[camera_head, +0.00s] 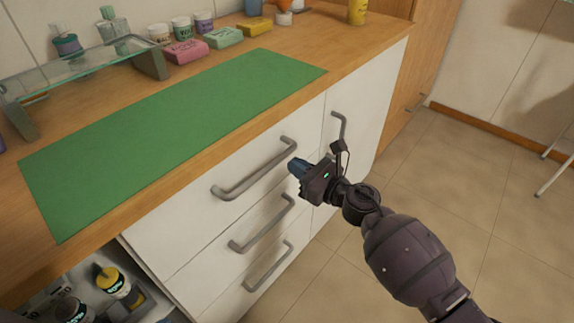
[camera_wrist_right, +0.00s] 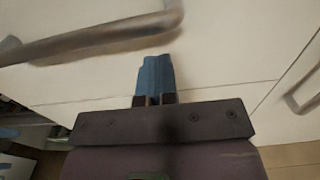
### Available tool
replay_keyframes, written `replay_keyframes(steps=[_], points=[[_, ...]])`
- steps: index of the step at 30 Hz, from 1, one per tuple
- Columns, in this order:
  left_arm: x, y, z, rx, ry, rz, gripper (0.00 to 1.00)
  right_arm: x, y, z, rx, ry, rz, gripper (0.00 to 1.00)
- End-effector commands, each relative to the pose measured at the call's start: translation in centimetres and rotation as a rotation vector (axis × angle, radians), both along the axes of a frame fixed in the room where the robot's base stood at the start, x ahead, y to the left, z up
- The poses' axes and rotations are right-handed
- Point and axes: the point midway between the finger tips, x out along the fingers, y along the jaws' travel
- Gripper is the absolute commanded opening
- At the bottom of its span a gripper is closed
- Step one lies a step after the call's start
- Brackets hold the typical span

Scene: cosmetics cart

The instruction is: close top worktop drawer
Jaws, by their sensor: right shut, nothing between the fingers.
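The top worktop drawer (camera_head: 185,220) has a white front under the wooden worktop, with a grey bar handle (camera_head: 250,172). No clear gap shows between its front and the worktop edge, and it looks about flush with the fronts below. My right gripper (camera_head: 294,167) has its blue fingers together and empty, close to the drawer front by the right end of the handle. In the right wrist view the shut fingers (camera_wrist_right: 155,75) point at the white front, just below the handle (camera_wrist_right: 90,40). I cannot tell whether they touch it. My left gripper is not in view.
Two lower drawers have similar handles (camera_head: 262,225). A cabinet door (camera_head: 365,100) stands to the right. Open shelving with bottles (camera_head: 115,283) is at lower left. A green mat (camera_head: 170,125), boxes and jars lie on the worktop.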

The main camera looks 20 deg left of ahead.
Motion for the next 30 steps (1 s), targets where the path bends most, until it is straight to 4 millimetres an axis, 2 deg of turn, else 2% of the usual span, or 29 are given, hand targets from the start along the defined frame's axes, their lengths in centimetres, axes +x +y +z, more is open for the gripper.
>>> replay_keyframes(steps=[3, 12, 18, 26, 30], points=[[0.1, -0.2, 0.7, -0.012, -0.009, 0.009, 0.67, -0.8, -2.6, 0.2, -0.003, -0.002, -0.001, 0.00], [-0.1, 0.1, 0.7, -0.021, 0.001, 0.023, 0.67, -2.5, -7.6, -0.1, -0.003, 0.001, -0.001, 0.00], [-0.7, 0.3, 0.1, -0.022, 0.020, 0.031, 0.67, -3.1, -9.1, -0.2, -0.002, 0.004, 0.002, 0.00], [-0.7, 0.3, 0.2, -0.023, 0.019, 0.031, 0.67, -3.3, -9.5, -0.4, 0.003, 0.013, -0.002, 0.00], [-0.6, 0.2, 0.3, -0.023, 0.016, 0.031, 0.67, -4.2, -10.3, -1.1, 0.073, 0.120, -0.044, 0.00]])
